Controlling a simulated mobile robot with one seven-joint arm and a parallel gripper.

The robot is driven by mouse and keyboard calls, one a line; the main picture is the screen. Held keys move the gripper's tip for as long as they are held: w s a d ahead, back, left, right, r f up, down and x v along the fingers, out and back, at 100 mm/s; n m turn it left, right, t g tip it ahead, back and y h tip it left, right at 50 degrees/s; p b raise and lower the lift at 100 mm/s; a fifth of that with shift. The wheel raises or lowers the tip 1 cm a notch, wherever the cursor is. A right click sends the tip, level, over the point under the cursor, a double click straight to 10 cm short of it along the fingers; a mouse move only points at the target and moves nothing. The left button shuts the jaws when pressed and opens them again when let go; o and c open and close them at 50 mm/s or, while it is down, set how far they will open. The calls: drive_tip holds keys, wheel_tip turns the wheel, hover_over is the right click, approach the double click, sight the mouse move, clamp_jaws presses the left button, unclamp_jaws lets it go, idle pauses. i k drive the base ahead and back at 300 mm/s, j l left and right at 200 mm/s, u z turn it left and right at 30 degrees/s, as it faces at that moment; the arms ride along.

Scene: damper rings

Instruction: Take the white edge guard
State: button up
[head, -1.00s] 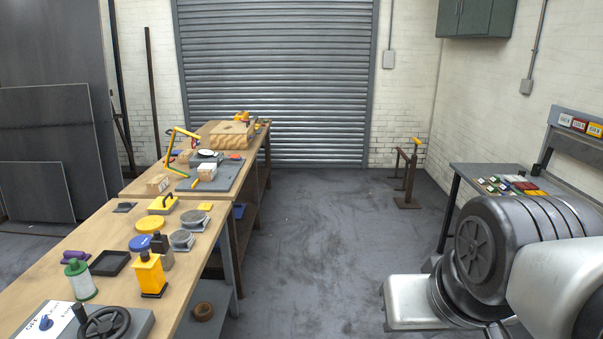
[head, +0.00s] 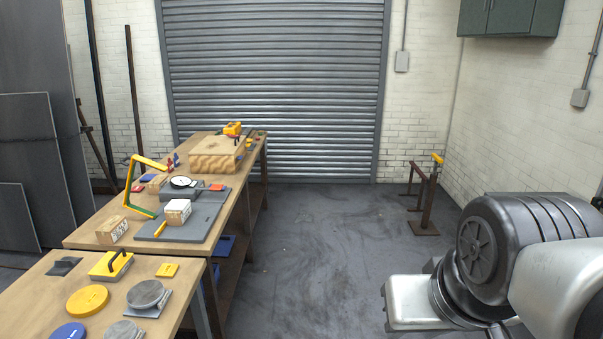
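A small white-topped block (head: 178,208) sits on the grey plate (head: 205,222) on the far left bench. It is the clearest white piece on the benches, but I cannot tell whether it is the edge guard. My gripper is out of view. Only links of my arm show at the right, well away from the benches.
The far bench (head: 88,231) also holds a yellow-green bow-shaped frame (head: 133,190), a dial gauge (head: 182,183), and wooden blocks (head: 215,154). The near bench (head: 42,289) holds round pads and a yellow handled block (head: 110,265). Open floor (head: 310,260) lies right of the benches, before a shutter (head: 275,90).

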sight(175, 205)
drive_tip(key=i, duration=1.6)
drive_tip(key=i+u, duration=0.25)
drive_tip(key=i, duration=0.2)
drive_tip(key=i+l+u, duration=0.25)
drive_tip(key=i, duration=0.2)
drive_tip(key=i+u, duration=0.25)
drive_tip(key=i, duration=0.15)
drive_tip(key=i+u, duration=0.15)
drive_tip(key=u, duration=0.3)
drive_tip(key=i+u, duration=0.1)
drive_tip(key=u, duration=0.3)
drive_tip(key=i+l+u, duration=0.1)
drive_tip(key=u, duration=0.35)
drive_tip(key=i+l+u, duration=0.1)
drive_tip(key=u, duration=0.3)
drive_tip(key=i+l+u, duration=0.1)
drive_tip(key=u, duration=0.2)
drive_tip(key=i+l+u, duration=0.1)
drive_tip(key=u, duration=0.15)
drive_tip(key=i+l, duration=0.05)
drive_tip(key=i, duration=0.05)
